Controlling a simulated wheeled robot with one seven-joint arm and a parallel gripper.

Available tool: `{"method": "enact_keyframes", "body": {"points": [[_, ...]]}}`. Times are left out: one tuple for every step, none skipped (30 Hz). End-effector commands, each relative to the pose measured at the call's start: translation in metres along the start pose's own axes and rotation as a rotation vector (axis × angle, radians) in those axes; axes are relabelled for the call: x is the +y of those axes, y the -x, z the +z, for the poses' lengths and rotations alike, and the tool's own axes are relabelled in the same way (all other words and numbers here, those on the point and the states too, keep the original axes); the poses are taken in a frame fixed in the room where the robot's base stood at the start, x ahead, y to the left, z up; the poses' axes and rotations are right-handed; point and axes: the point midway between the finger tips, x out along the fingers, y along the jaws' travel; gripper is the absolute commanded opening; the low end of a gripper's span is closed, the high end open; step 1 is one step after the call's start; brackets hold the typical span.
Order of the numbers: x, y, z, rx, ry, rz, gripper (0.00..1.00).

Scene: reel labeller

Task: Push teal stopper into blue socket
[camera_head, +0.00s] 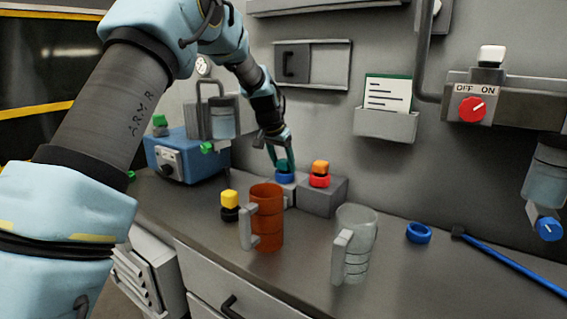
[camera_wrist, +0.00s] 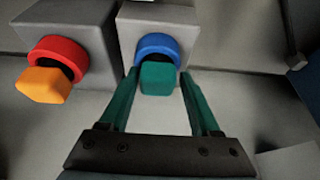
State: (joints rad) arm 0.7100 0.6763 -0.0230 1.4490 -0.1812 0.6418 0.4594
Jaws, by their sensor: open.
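The teal stopper (camera_wrist: 159,78) sits at the mouth of the blue socket (camera_wrist: 157,44) on a grey block, and its square head sticks out. In the head view the teal stopper (camera_head: 282,164) shows just above the blue ring of the socket (camera_head: 285,178). How deep it sits is hidden by its head. My gripper (camera_wrist: 158,76) has its two teal fingers apart, one on each side of the stopper's head. Small gaps seem to show beside the head. In the head view my gripper (camera_head: 279,150) points down over the socket.
An orange stopper (camera_wrist: 46,85) is in a red socket (camera_wrist: 58,50) on the neighbouring grey block. A brown mug (camera_head: 267,222), a glass mug (camera_head: 357,240) and a yellow-topped stopper (camera_head: 230,198) stand in front. A blue ring (camera_head: 419,232) lies on the counter at right.

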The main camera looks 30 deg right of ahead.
Motion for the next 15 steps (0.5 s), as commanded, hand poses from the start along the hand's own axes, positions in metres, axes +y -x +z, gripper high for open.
{"method": "enact_keyframes", "body": {"points": [[0.0087, -0.0094, 0.0076, -0.022, -0.004, 0.016, 0.84], [0.0091, -0.0094, 0.0075, -0.022, -0.004, 0.017, 0.84], [0.0095, -0.0095, 0.0075, -0.022, -0.004, 0.017, 0.84], [0.0098, -0.0095, 0.0074, -0.022, -0.004, 0.018, 0.84], [0.0101, -0.0095, 0.0074, -0.022, -0.005, 0.018, 0.84], [0.0105, -0.0096, 0.0073, -0.022, -0.005, 0.019, 0.84], [0.0107, -0.0096, 0.0073, -0.022, -0.005, 0.019, 0.84], [0.0110, -0.0096, 0.0072, -0.022, -0.006, 0.019, 0.84], [0.0113, -0.0096, 0.0071, -0.023, -0.006, 0.020, 0.84], [0.0115, -0.0096, 0.0071, -0.023, -0.006, 0.020, 0.84], [0.0117, -0.0096, 0.0071, -0.023, -0.007, 0.020, 0.84], [0.0120, -0.0097, 0.0070, -0.023, -0.007, 0.021, 0.84], [0.0121, -0.0097, 0.0070, -0.023, -0.007, 0.021, 0.84], [0.0123, -0.0097, 0.0069, -0.023, -0.007, 0.021, 0.84], [0.0126, -0.0097, 0.0069, -0.023, -0.008, 0.021, 0.84]]}}
